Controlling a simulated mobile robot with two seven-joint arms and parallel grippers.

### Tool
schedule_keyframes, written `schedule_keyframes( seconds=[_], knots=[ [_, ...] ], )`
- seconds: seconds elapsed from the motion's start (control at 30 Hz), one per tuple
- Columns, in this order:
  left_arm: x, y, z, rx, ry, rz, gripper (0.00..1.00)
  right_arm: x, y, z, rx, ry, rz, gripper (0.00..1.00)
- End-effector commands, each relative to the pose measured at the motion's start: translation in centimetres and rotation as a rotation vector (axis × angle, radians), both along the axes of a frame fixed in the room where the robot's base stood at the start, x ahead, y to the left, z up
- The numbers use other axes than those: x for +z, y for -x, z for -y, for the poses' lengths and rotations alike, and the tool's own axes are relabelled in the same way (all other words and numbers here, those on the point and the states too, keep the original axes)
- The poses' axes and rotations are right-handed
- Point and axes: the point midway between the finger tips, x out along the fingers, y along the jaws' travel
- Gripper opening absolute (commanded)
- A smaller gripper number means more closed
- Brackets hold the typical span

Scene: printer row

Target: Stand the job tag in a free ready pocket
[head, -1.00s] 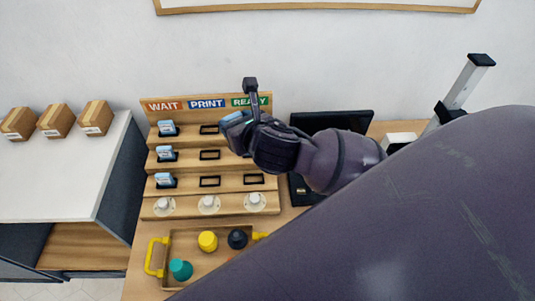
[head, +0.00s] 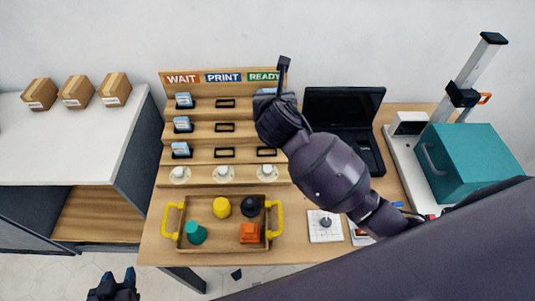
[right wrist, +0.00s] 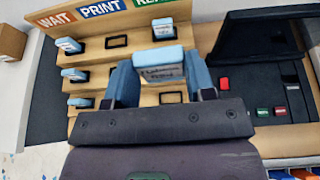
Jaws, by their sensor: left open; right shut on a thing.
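My right gripper (right wrist: 160,85) is shut on a blue-topped job tag (right wrist: 158,58) with a white label, held upright in front of the READY column of the wooden rack (head: 213,175). Another blue tag (right wrist: 163,29) stands in the top ready pocket. The bottom ready pocket (head: 266,152) is empty. The middle ready pocket is hidden by my right gripper and arm in the head view. I cannot tell whether the held tag touches the rack. My left gripper (head: 115,283) is open and empty at the lower left, away from the rack.
The wait pockets hold blue tags (head: 183,100); the print pockets (head: 225,103) are empty. A tray with yellow handles (head: 173,220) stands in front of the rack. A laptop (head: 343,108) and a teal box (head: 470,160) are to the right.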

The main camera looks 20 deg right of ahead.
Motion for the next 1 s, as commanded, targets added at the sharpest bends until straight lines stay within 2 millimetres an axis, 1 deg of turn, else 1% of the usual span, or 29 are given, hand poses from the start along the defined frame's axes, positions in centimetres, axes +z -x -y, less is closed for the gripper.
schedule_keyframes(
  seconds=[0.03, 0.1, 0.17, 0.27, 0.37, 0.8, 0.9, 1.0],
  knots=[
    [-0.2, 0.0, 0.0, 0.0, 0.0, 0.001, 0.43, -0.4, -0.4, -0.4, -0.011, -0.004, -0.002, 0.28],
    [-0.2, -0.1, 0.1, -0.001, 0.001, 0.003, 0.43, -0.7, -0.7, -0.7, -0.022, -0.001, -0.001, 0.28],
    [-0.1, -0.2, 0.1, -0.001, 0.001, 0.005, 0.43, -0.9, -0.9, -0.8, -0.029, -0.001, -0.001, 0.28],
    [-0.2, -0.3, 0.1, -0.002, 0.001, 0.008, 0.43, -1.6, -1.1, -0.9, -0.034, 0.001, -0.001, 0.28],
    [-0.4, -0.4, 0.1, -0.003, 0.001, 0.01, 0.43, -3.3, -1.0, -1.0, -0.035, 0.001, -0.004, 0.28],
    [-3.2, -0.1, 0.1, -0.003, 0.001, -0.005, 0.43, -13.0, -0.9, -1.0, -0.033, 0.0, -0.006, 0.28],
    [-4.0, 0.1, 0.1, -0.003, 0.001, -0.012, 0.43, -14.9, -1.0, -1.0, -0.034, 0.001, -0.005, 0.28],
    [-4.5, 0.3, 0.1, -0.002, 0.001, -0.019, 0.43, -16.1, -1.0, -1.0, -0.034, -0.001, -0.003, 0.28]
  ],
)
